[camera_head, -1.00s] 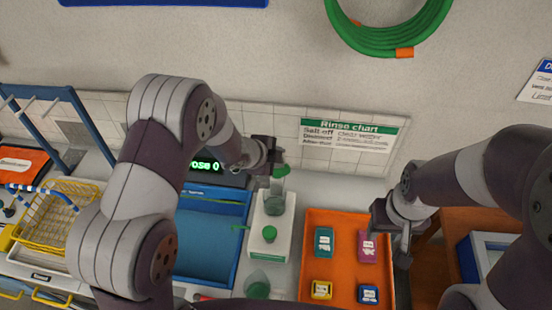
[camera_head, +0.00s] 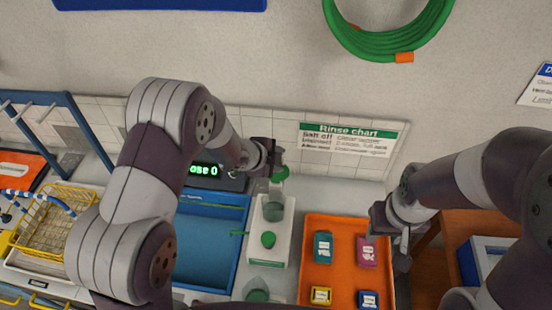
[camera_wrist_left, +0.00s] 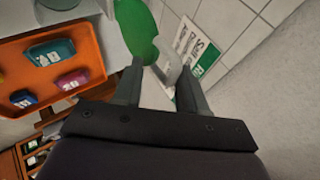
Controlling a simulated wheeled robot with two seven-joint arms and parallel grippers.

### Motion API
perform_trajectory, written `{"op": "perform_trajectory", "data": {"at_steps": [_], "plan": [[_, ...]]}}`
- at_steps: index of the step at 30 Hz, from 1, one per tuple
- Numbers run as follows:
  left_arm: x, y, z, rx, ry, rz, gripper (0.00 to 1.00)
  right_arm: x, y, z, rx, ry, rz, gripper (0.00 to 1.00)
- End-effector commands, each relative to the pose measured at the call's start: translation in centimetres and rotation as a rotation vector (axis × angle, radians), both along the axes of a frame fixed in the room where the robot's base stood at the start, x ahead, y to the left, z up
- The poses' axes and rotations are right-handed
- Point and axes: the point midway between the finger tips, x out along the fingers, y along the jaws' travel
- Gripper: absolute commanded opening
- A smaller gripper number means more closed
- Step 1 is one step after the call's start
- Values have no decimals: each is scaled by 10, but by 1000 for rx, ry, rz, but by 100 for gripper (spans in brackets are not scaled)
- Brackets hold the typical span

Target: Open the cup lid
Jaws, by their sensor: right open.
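A clear cup (camera_head: 273,207) with greenish contents stands on the white stand in the head view. Its green lid (camera_head: 279,173) shows at the top, just below my left gripper (camera_head: 273,153). In the left wrist view the green lid (camera_wrist_left: 136,28) lies at the fingertips, nearer the left finger. The fingers of my left gripper (camera_wrist_left: 160,75) are apart there, with a pale piece between them. Whether they touch the lid I cannot tell. My right gripper (camera_head: 392,235) is open and empty at the right edge of the orange tray.
The orange tray (camera_head: 345,277) holds several small coloured boxes. A blue basin (camera_head: 212,262) lies left of the white stand (camera_head: 283,250), which has a green knob (camera_head: 268,240). Another clear vessel (camera_head: 257,288) stands in front. A yellow wire basket (camera_head: 52,225) is at far left.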

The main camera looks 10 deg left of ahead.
Motion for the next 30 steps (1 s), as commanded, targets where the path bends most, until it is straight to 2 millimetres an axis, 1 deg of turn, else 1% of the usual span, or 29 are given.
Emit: {"op": "perform_trajectory", "data": {"at_steps": [1,4,8,12,16,18,21,24,30], "plan": [[-2,0,-3,3,8,-1,37,0,0,0,0,0,0,43],[-4,2,-1,2,7,0,37,0,0,-1,0,0,0,43],[-12,9,11,3,5,2,37,0,0,-4,0,0,0,43],[-29,22,36,2,2,3,37,0,0,-6,0,0,0,43],[-48,36,64,2,-1,3,37,0,0,-3,0,0,0,43],[-56,42,76,1,-1,2,37,0,0,-1,0,0,0,43],[-64,48,87,0,0,0,37,0,0,1,0,0,0,43],[-69,51,91,0,2,0,37,0,0,2,0,0,0,43],[-70,51,92,0,1,0,37,0,0,2,0,0,0,43]]}}
